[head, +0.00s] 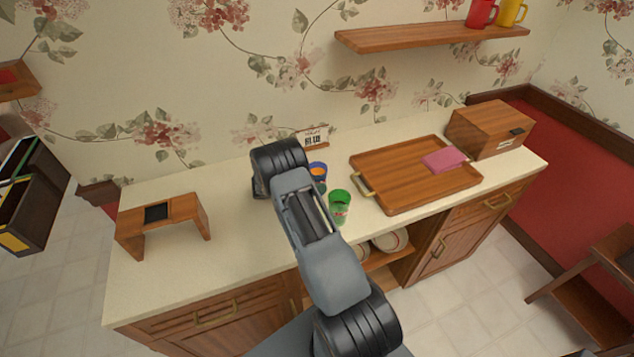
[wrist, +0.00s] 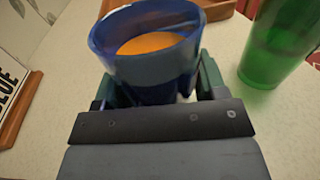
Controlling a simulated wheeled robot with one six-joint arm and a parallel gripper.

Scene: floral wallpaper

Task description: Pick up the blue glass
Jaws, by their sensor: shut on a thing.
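The blue glass (head: 318,171) is on the counter side of my arm in the head view, partly hidden by the arm, with something orange inside. In the wrist view the blue glass (wrist: 150,55) is upright between the two fingers of my gripper (wrist: 155,88). The gripper is shut on the glass, with a finger on each side. In the head view the gripper (head: 322,187) is mostly hidden behind my arm. I cannot tell whether the glass touches the counter.
A green glass (head: 339,206) stands close on the right, also in the wrist view (wrist: 279,45). A wooden tray (head: 405,190) with a pink cloth (head: 444,160) lies further right. A small sign (head: 313,137) stands behind. The counter (head: 240,230) left of my arm is clear up to a wooden stand (head: 186,206).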

